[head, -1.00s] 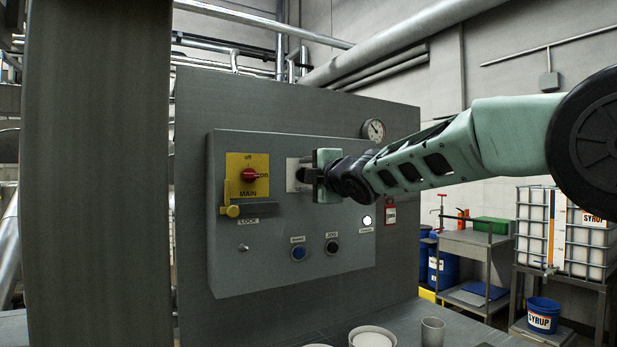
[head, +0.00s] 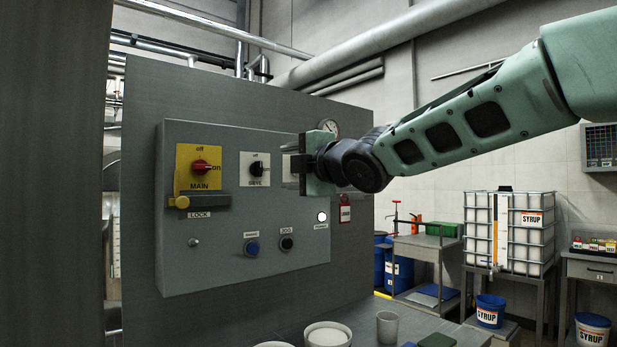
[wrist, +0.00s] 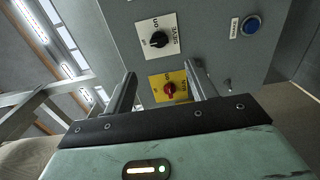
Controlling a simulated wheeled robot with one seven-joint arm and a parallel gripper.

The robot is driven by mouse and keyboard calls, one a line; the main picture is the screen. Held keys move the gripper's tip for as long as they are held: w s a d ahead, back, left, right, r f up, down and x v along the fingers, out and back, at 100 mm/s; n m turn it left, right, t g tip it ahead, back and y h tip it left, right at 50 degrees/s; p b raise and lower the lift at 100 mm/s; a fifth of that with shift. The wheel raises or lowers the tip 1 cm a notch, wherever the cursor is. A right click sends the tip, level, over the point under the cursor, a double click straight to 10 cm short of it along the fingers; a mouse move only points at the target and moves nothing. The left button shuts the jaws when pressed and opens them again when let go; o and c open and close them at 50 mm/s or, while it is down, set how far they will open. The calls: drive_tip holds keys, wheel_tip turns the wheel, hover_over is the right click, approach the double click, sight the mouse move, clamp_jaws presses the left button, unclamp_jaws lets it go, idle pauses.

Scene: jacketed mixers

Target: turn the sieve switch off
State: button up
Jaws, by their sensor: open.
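The sieve switch (head: 256,169) is a black knob on a white plate with "off" at its top, on the grey control panel (head: 230,275). It also shows in the wrist view (wrist: 158,39), beyond my fingertips. I cannot tell clearly which mark its knob points to. My gripper (head: 293,165) is open and empty, just right of the switch plate in the head view and apart from the knob. In the wrist view my gripper (wrist: 161,80) has its two fingers spread, with the red main switch (wrist: 169,88) showing between them.
The main switch (head: 201,166) is a red knob on a yellow plate, left of the sieve switch, with a yellow lock part below. Two push buttons (head: 252,248) sit lower on the panel. Cups (head: 328,335) stand on the bench below. A gauge (head: 330,127) is behind my gripper.

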drive_tip(key=shift+b+v, duration=0.4)
drive_tip(key=shift+v, duration=2.35)
drive_tip(key=s+d+f+m+g+h+p, duration=0.1)
drive_tip(key=s+f+m+g+h+p, duration=0.15)
drive_tip(key=s+f+m, duration=0.55)
drive_tip(key=s+f+m+g+h+p, duration=0.1)
drive_tip(key=s+f+m+g+h, duration=0.2)
drive_tip(key=f, duration=1)
drive_tip(key=s+d+f+m+g+h+p, duration=0.1)
drive_tip(key=s+d+f+m+g, duration=0.1)
drive_tip(key=s, duration=0.6)
drive_tip(key=s+d+f+m+g+h+p, duration=0.1)
drive_tip(key=s+d+f+m+g, duration=0.1)
drive_tip(key=s+f, duration=0.4)
drive_tip(key=s+d+f+m+g+h+p, duration=0.1)
drive_tip(key=s+d+f+g, duration=0.3)
drive_tip(key=s, duration=0.6)
drive_tip(key=shift+d+f+m+g+h, duration=0.3)
drive_tip(key=shift+f+m+g+h, duration=0.15)
drive_tip(key=shift+m+g, duration=0.3)
